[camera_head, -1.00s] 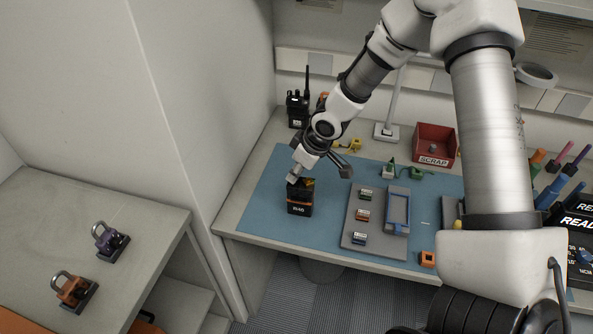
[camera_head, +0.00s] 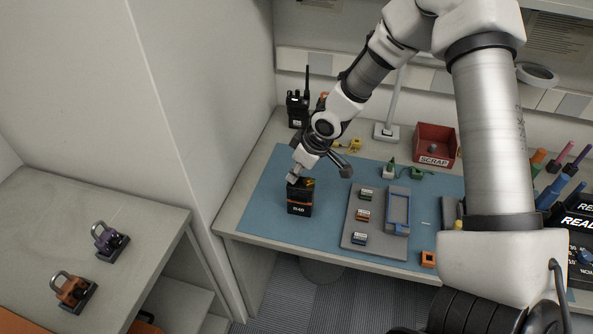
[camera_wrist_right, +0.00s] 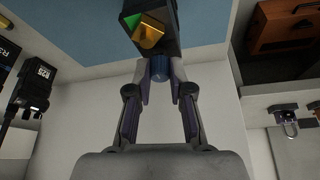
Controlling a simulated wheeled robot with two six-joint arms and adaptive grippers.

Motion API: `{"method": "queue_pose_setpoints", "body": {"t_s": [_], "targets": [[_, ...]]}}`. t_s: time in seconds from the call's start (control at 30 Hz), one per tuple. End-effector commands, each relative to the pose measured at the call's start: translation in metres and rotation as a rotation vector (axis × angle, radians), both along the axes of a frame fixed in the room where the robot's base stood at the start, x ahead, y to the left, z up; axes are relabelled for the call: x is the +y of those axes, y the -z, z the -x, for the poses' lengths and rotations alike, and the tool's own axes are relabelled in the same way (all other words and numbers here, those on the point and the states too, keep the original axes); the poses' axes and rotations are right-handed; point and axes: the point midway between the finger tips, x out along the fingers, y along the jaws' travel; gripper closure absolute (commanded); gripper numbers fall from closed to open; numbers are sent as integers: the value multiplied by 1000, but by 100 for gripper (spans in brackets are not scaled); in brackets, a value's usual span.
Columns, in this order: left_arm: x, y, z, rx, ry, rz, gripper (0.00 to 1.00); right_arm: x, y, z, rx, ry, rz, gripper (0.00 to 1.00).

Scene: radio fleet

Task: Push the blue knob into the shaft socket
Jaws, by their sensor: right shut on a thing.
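The black radio (camera_head: 299,203) with orange trim stands on the blue mat, and its top shows in the right wrist view (camera_wrist_right: 152,22) with a green and an amber patch. My right gripper (camera_head: 293,179) is at the top of this radio. In the right wrist view my right gripper (camera_wrist_right: 159,75) is shut on the blue knob (camera_wrist_right: 159,68). The knob is between the fingertips, right against the radio's edge. The shaft socket is hidden, and I cannot tell how deep the knob sits. My left gripper is not in view.
A grey tray (camera_head: 350,238) with small parts lies right of the radio. A red scrap bin (camera_head: 435,145), a lamp base (camera_head: 386,132) and another radio (camera_head: 298,108) stand behind. Two padlocks, purple (camera_head: 111,242) and orange (camera_head: 74,292), sit on the left counter.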

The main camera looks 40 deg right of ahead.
Motion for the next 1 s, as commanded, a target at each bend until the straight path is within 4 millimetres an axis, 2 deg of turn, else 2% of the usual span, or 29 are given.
{"method": "queue_pose_setpoints", "body": {"t_s": [1.0], "targets": [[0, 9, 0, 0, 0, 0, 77, 0, 7, 0, 0, 0, 0, 94]]}}
